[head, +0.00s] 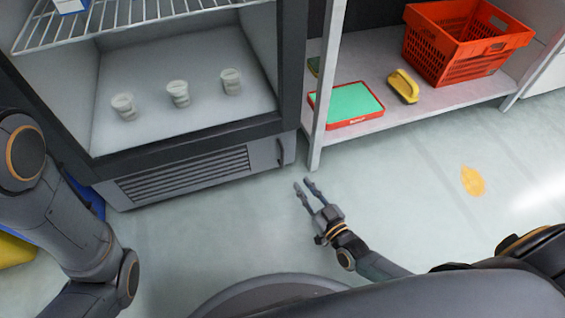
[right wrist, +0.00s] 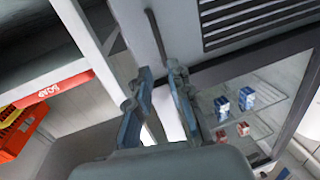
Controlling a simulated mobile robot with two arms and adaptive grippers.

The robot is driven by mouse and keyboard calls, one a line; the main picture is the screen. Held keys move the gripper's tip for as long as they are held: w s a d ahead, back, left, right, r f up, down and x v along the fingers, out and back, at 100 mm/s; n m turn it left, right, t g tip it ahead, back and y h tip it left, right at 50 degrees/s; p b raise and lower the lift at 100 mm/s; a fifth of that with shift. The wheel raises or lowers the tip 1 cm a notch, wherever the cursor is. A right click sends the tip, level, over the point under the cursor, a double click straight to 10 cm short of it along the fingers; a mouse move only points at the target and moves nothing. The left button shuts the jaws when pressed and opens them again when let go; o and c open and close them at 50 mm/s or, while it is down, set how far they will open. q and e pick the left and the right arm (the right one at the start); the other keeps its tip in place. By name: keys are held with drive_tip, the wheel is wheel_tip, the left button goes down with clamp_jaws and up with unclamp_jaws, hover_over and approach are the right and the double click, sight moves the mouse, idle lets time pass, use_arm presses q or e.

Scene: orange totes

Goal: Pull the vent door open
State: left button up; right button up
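The vent door (head: 215,181) is the grey slatted panel along the bottom of the dark-framed fridge, and it looks closed. Its slats (right wrist: 255,20) show in the right wrist view. A thin upright handle (head: 280,152) is near the panel's right end; in the right wrist view the handle (right wrist: 155,32) lies just beyond the fingertips. My right gripper (head: 303,183) is open and empty, low over the floor in front of that end. Its two fingers (right wrist: 160,70) are apart and point toward the handle. I cannot tell whether they touch it. My left gripper is out of view.
The fridge interior (head: 190,75) stands open with several small white cups. To its right is a shelf (head: 400,118) with a red basket (head: 455,55), a green-and-red box (head: 350,103) and a yellow item (head: 404,86). The shelf post (head: 325,100) stands close beside my right gripper.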

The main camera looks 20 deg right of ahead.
sight(283, 166)
drive_tip(key=b+x, duration=0.6)
drive_tip(key=x, duration=0.6)
drive_tip(key=shift+w+a, duration=0.1)
drive_tip(key=shift+w, duration=0.2)
clamp_jaws()
